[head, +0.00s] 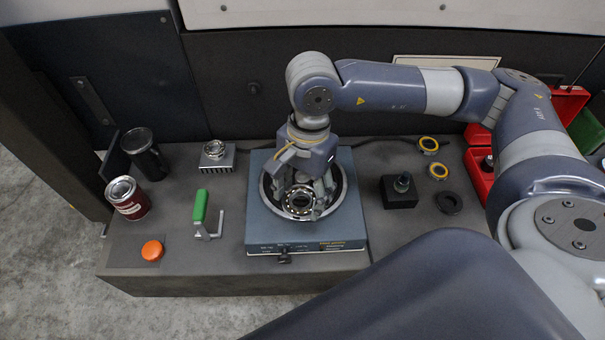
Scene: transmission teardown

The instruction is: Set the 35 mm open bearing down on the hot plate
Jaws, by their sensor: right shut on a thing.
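The hot plate is a blue-grey box (262,228) with a dark round plate on top, in the middle of the bench. My right gripper (302,196) points down over the round plate. It is shut on an open bearing (300,208), a metal ring with visible balls, at the near part of the plate. I cannot tell whether the bearing touches the plate or hangs just above it. The gripper hides much of the plate's middle. My left gripper is not in view.
Left of the hot plate are a green-handled tool (201,212), a finned block with a small bearing (215,157), a can (127,197), a black mug (144,152) and an orange button (152,250).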

